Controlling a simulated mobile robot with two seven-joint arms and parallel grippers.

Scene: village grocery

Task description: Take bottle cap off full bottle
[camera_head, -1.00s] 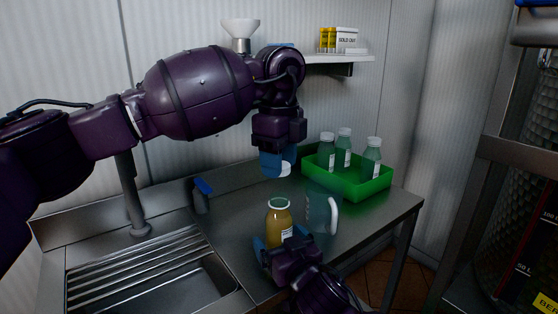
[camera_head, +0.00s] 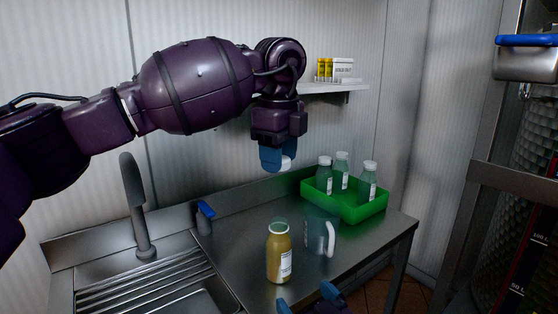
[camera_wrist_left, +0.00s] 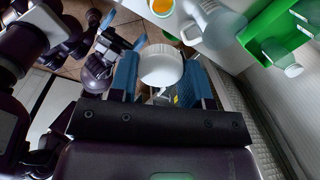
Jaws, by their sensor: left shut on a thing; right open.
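The full bottle (camera_head: 279,254) stands upright and uncapped on the steel counter, filled with yellow-brown liquid, with a white label. Its open mouth also shows at the top of the left wrist view (camera_wrist_left: 190,6). My left gripper (camera_head: 277,160) is shut on the white bottle cap (camera_head: 287,163), held in the air above the counter's back edge. The cap (camera_wrist_left: 161,65) sits between the blue fingers in the left wrist view. My right gripper (camera_head: 308,299) is open at the bottom edge of the head view, in front of the bottle and apart from it.
A clear jug (camera_head: 320,235) stands right of the bottle. A green crate (camera_head: 345,206) with several capped bottles (camera_head: 341,170) is behind it. A sink with a tap (camera_head: 137,208) is at left. A wall shelf (camera_head: 334,88) is above.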

